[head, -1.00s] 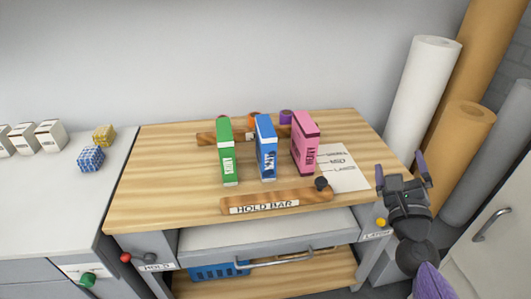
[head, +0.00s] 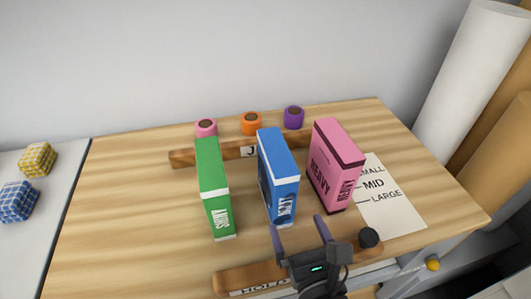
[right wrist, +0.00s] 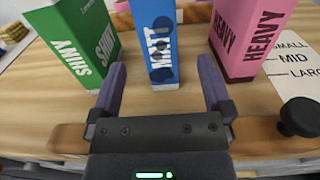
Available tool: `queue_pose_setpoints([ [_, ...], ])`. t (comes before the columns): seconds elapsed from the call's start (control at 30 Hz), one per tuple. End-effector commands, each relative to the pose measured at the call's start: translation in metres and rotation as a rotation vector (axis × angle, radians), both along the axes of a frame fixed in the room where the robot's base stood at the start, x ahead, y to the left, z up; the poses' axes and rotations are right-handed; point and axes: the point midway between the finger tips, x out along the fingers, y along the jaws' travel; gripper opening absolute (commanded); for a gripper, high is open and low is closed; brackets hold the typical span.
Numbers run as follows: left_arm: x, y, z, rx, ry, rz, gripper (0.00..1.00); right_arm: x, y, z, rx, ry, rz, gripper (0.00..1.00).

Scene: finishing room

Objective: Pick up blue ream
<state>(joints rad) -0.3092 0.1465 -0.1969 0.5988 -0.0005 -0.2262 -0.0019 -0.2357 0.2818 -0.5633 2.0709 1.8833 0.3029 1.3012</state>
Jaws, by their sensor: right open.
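The blue ream (head: 279,180) stands upright on the wooden table between a green ream (head: 214,190) and a pink ream (head: 336,165). My right gripper (head: 298,232) is open and empty, just in front of the blue ream and above the front wooden bar. In the right wrist view the blue ream (right wrist: 158,40) shows its label ahead of the gap between my open fingers (right wrist: 164,85), a little left of the middle. The fingers do not touch it, as far as I can see. My left gripper is not in view.
The hold bar (head: 232,281) with a black knob (head: 369,238) lies along the table front. A rear wooden bar (head: 190,157) and pink, orange and purple rolls (head: 293,117) stand behind the reams. A size sheet (head: 392,208) lies right.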

Motion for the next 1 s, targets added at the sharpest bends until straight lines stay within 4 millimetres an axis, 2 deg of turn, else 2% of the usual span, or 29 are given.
queue_pose_setpoints([
  [0.07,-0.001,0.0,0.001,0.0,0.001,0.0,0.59,0.004,0.002,0.0,0.002,0.0,0.001,1.0],
  [0.3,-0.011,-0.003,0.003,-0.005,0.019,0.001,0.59,0.044,0.016,0.0,0.002,-0.002,0.001,1.0],
  [0.53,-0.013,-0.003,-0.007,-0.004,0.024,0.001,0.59,0.085,0.032,-0.003,0.0,-0.001,0.002,1.0],
  [0.63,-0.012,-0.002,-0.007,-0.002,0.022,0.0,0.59,0.093,0.035,-0.002,0.001,0.001,0.002,1.0],
  [0.8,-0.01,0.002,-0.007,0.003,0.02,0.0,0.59,0.093,0.035,-0.002,0.001,0.001,0.002,1.0],
  [0.83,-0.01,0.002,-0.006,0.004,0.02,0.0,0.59,0.093,0.035,-0.002,0.001,0.001,0.002,0.98],
  [1.0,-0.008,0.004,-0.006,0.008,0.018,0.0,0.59,0.093,0.035,-0.002,0.0,0.001,0.002,0.62],
])
